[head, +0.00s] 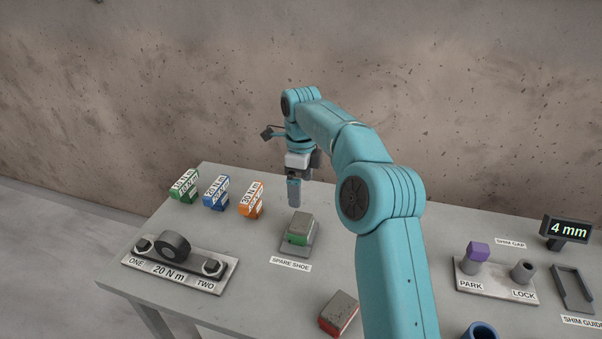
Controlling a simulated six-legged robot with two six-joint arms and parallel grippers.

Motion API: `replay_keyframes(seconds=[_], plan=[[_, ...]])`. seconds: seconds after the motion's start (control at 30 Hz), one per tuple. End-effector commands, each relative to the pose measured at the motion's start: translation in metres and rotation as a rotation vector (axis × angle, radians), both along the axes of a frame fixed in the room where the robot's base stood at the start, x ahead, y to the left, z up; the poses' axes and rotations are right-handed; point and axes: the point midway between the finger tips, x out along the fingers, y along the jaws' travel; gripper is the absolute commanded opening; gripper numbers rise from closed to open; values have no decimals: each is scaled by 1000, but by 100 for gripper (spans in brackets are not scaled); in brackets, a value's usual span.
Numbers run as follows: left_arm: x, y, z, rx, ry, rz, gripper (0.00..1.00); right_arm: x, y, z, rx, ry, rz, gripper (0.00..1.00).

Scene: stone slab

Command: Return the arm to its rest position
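My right arm reaches in from the bottom right of the head view and is stretched out over the table. Its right gripper (294,203) points down, above and slightly behind the grey and green spare shoe (300,230), with a visible gap between them. The fingers show as one narrow blue-grey block from this side, so I cannot tell whether they are open or shut. My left arm and gripper are not in view.
The table (255,285) holds green (184,187), blue (216,193) and orange (251,200) blocks and a two-bolt plate (135,261). A red-sided block (339,313) and blue cup (481,331) lie nearer. The PARK/LOCK plate (495,282), shim guide (572,290) and 4 mm display (567,230) stand right.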

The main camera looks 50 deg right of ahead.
Motion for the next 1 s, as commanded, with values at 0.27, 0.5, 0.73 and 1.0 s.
replay_keyframes(seconds=[0.27,0.5,0.73,1.0], plan=[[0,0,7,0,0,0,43,0,0,28,0,0,1,100],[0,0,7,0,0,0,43,0,0,28,0,1,1,100],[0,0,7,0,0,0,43,0,0,28,0,1,1,100],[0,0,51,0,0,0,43,0,0,73,0,0,0,100]])
